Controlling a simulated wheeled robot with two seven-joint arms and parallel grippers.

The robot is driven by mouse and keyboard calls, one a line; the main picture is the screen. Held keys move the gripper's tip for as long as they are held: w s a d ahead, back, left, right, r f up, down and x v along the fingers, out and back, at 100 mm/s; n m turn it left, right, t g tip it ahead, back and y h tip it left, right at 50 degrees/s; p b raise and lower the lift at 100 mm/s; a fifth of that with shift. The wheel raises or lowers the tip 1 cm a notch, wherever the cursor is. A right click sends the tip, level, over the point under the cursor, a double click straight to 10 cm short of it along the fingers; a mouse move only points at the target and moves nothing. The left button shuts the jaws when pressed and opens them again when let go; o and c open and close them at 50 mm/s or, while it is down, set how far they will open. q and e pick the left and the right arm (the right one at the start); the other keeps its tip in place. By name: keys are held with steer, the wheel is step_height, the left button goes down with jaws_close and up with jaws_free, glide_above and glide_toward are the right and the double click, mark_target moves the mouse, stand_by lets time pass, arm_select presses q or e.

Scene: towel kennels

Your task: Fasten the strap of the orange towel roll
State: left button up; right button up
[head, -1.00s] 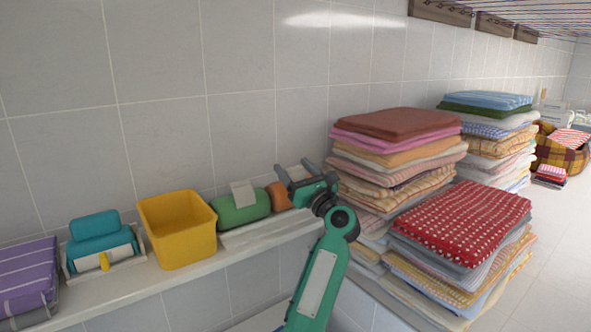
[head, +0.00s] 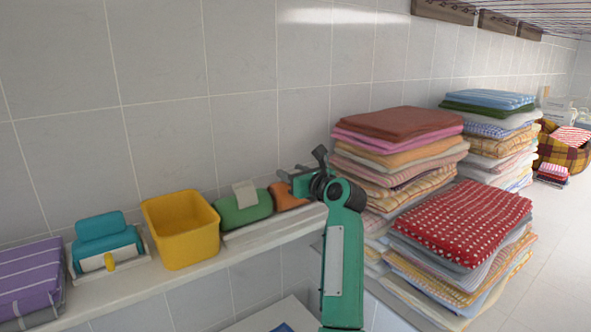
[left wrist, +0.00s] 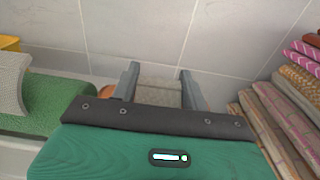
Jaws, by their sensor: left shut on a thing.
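The orange towel roll (head: 287,197) lies at the right end of the wall shelf, partly hidden by my left gripper. My left gripper (head: 300,170) is at its right side. In the left wrist view, the fingers (left wrist: 158,78) are shut on the roll's beige strap (left wrist: 158,92), which spans the space between them. A sliver of the orange roll also shows beside the left finger in that view (left wrist: 105,90). The rest of the roll is hidden behind my gripper body. My right gripper is not in view.
A green roll (head: 242,211) with a raised beige strap flap (head: 245,193) lies just left of the orange roll. Farther left are a yellow bin (head: 182,248), a turquoise roll (head: 103,232) and a purple towel (head: 28,275). Tall towel stacks (head: 395,150) stand close on the right.

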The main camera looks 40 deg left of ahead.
arm_select(q)
steer(key=shift+a+f+h, duration=0.1)
steer(key=shift+f+h, duration=0.1)
steer(key=shift+h, duration=0.1)
steer(key=o, duration=1)
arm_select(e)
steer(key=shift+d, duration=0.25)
